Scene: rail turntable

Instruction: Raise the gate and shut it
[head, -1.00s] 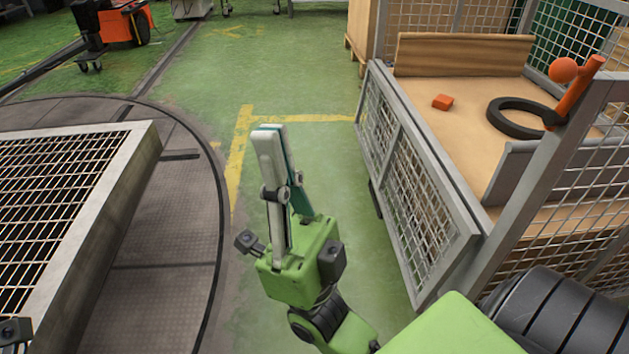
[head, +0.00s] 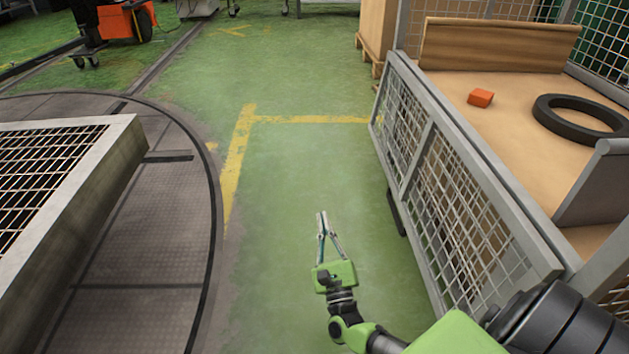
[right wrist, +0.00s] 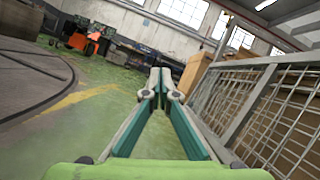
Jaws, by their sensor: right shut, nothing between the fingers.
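The gate (head: 478,165) is a grey-framed wire mesh panel on the side of the mesh box. It hangs down along that side, its upper rail near the level of the box's wooden floor. It also shows at the right of the right wrist view (right wrist: 250,108). My right gripper (head: 322,214) is shut and empty, low over the green floor to the left of the gate and apart from it. Its fingertips meet in the right wrist view (right wrist: 160,72). My left gripper is out of view.
The box's wooden floor (head: 515,125) holds a red block (head: 480,98) and a black ring (head: 580,119). A wooden board (head: 500,46) stands behind them. A turntable (head: 170,250) with a mesh-topped platform (head: 100,180) lies at left. Green floor between is clear.

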